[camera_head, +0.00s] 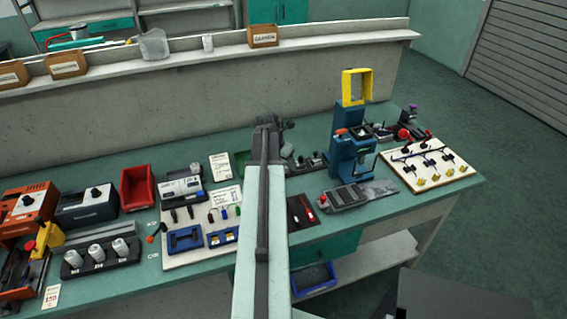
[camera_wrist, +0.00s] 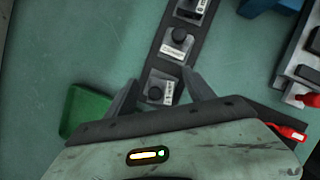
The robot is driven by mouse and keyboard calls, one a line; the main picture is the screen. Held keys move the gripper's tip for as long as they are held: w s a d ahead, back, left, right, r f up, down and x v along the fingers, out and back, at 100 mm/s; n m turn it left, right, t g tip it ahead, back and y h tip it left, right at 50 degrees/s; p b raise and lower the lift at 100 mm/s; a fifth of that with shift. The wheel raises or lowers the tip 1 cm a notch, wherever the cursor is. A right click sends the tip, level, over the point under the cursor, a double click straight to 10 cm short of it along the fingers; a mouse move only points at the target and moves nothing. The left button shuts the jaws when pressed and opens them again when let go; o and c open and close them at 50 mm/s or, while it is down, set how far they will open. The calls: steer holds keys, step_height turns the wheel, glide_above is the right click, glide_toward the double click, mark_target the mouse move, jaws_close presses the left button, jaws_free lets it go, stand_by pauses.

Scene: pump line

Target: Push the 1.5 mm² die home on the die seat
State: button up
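In the wrist view my gripper (camera_wrist: 160,84) is open, its two dark fingers apart. A small grey die block (camera_wrist: 160,88) with a black knob and a white label shows between the fingers. I cannot tell whether they touch it. Two more such dies, a middle one (camera_wrist: 176,44) and a far one (camera_wrist: 192,8), sit along the same dark rack (camera_wrist: 143,62). The labels are too small to read, so I cannot tell which is 1.5 mm². In the head view the rack (camera_head: 306,163) is right of my arm's end. I cannot make out the die seat.
A blue press (camera_head: 345,150) with a yellow frame (camera_head: 356,87) stands right of the rack. A green tray (camera_wrist: 84,112) lies left of my gripper; a red-handled tool (camera_wrist: 288,132) lies right. A white board (camera_head: 430,165) is at the bench's right end.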

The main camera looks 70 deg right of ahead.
steer(key=p+v, duration=0.7)
steer(key=shift+d+r, duration=0.1)
steer(key=shift+r, duration=0.45)
steer(key=shift+f, duration=0.15)
steer(key=shift+w, duration=0.1)
